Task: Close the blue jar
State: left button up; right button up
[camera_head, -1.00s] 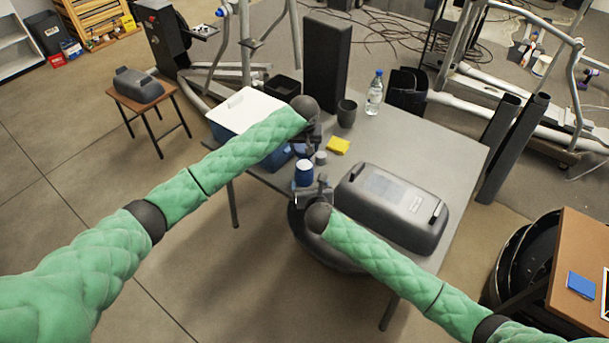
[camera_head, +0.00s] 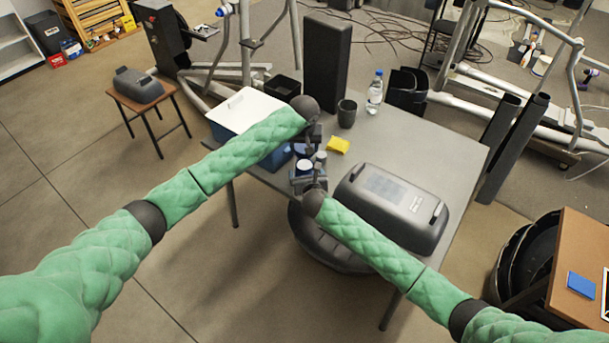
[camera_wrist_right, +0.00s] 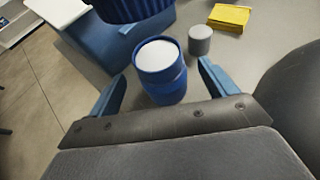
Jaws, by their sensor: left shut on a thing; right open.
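The blue jar (camera_wrist_right: 162,75) stands upright on the table with a white round top face or inside showing; it also shows in the head view (camera_head: 304,167). My right gripper (camera_wrist_right: 162,85) is open, with one blue finger on each side of the jar and visible gaps between. My left gripper (camera_head: 308,143) is above and behind the jar, shut on a dark blue ribbed piece that looks like the lid (camera_wrist_right: 132,8). This piece is apart from the jar, and its upper part is cut off in the right wrist view. The left fingers are mostly hidden by its wrist.
A small grey cylinder (camera_wrist_right: 200,40) and a yellow block (camera_head: 337,145) are close behind the jar. A blue box with a white lid (camera_head: 247,108) stands left. A big dark case (camera_head: 390,208) lies right of my right gripper. The table (camera_head: 445,150) is clear farther right.

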aim_at(305, 163)
jog(key=shift+x, duration=2.35)
jog(key=shift+r, duration=0.1)
jog(key=c, duration=1.4)
pick_arm(q)
jog(key=shift+f, duration=2.45)
